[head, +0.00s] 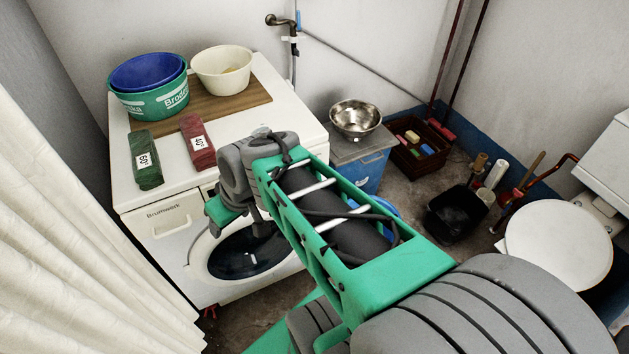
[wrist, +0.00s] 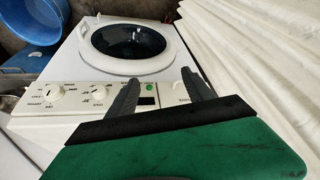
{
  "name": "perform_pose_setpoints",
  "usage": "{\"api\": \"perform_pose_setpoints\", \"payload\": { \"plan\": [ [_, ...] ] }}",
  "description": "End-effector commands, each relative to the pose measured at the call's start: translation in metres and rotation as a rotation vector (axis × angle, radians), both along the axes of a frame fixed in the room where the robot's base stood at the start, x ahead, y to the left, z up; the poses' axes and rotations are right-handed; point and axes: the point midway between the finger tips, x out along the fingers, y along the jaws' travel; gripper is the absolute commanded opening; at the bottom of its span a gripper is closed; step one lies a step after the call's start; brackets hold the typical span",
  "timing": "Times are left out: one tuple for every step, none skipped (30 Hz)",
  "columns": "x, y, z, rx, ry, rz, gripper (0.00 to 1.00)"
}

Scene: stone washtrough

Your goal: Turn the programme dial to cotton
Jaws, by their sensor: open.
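The white washing machine (head: 155,193) stands against the wall, its round door below the control panel. The wrist view shows the panel (wrist: 75,105) upside down, with two white knobs, a left dial (wrist: 54,93) and a right dial (wrist: 98,92). Small print rings both; I cannot read which is the programme dial or where it points. My gripper (wrist: 159,78) is open and empty, its dark fingers spread over the panel around a green button (wrist: 148,88) and a dark display. Both dials lie left of the fingers in that view. In the head view my arm hides the dials and fingertips.
On the machine's top are a green tub (head: 155,100) holding a blue basin, a cream bowl (head: 222,70) on a wooden board, a green box (head: 146,160) and a red box (head: 197,142). A white curtain (head: 70,220) hangs close at left. A steel bowl (head: 355,118) stands at right.

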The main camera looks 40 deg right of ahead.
Motion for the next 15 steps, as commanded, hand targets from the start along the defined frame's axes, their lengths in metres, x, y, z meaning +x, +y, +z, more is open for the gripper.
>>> {"api": "perform_pose_setpoints", "payload": {
  "plan": [
    [0.01, -0.017, -0.062, 0.039, -0.05, -0.011, 0.63],
    [0.018, -0.026, -0.08, 0.062, -0.097, -0.007, 0.63],
    [0.028, -0.037, -0.101, 0.095, -0.168, -0.01, 0.63],
    [0.035, -0.047, -0.114, 0.115, -0.227, -0.017, 0.63],
    [0.041, -0.058, -0.126, 0.135, -0.29, -0.029, 0.63],
    [0.048, -0.075, -0.14, 0.156, -0.381, -0.055, 0.63],
    [0.051, -0.089, -0.148, 0.167, -0.452, -0.08, 0.63],
    [0.054, -0.104, -0.155, 0.175, -0.528, -0.11, 0.63],
    [0.054, -0.127, -0.16, 0.174, -0.632, -0.158, 0.63],
    [0.053, -0.145, -0.163, 0.169, -0.708, -0.197, 0.63],
    [0.049, -0.163, -0.164, 0.161, -0.781, -0.238, 0.63],
    [0.042, -0.185, -0.163, 0.144, -0.872, -0.296, 0.63],
    [0.035, -0.202, -0.161, 0.126, -0.935, -0.337, 0.63],
    [0.028, -0.216, -0.159, 0.11, -0.989, -0.374, 0.63],
    [0.018, -0.233, -0.156, 0.087, -1.051, -0.418, 0.63]
  ]
}}
